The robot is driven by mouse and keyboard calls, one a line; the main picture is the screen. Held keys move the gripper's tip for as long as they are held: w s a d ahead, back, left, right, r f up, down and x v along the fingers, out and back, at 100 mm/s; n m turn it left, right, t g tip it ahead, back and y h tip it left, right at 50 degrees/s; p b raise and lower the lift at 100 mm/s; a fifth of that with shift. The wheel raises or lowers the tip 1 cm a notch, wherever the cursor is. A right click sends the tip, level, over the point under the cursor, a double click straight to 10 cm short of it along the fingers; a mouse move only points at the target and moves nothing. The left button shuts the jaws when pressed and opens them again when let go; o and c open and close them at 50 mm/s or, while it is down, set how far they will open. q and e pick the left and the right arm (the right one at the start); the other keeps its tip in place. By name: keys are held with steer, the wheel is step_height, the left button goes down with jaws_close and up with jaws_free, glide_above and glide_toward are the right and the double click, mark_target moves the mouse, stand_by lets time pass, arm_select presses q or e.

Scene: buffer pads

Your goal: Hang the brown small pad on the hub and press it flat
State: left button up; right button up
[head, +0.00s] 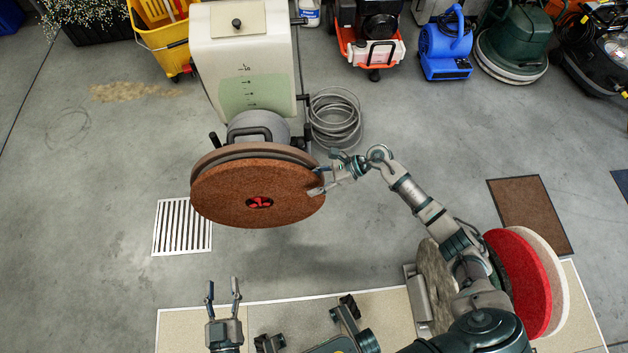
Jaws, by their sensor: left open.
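The brown pad (230,208) is a rust-coloured disc at the front of the cream floor machine, tilted toward me. It lies over a darker grey-brown disc (235,153) whose rim shows behind its upper edge. The red hub (260,202) shows through the pad's centre hole. I cannot tell whether the pad lies flat against the disc behind. My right gripper (318,180) is at the pad's right edge, one finger over its face and one near its rim; whether it grips is unclear. My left gripper (222,291) is open and empty, below the pad and apart from it.
The floor machine (243,60) stands behind the pad, a coiled hose (335,120) at its right. A grey pad (436,283), a red pad (519,280) and a white pad (556,280) stand at lower right. A floor grate (183,227) lies left; the floor between is clear.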

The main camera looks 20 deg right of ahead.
steer(key=v, duration=1.2)
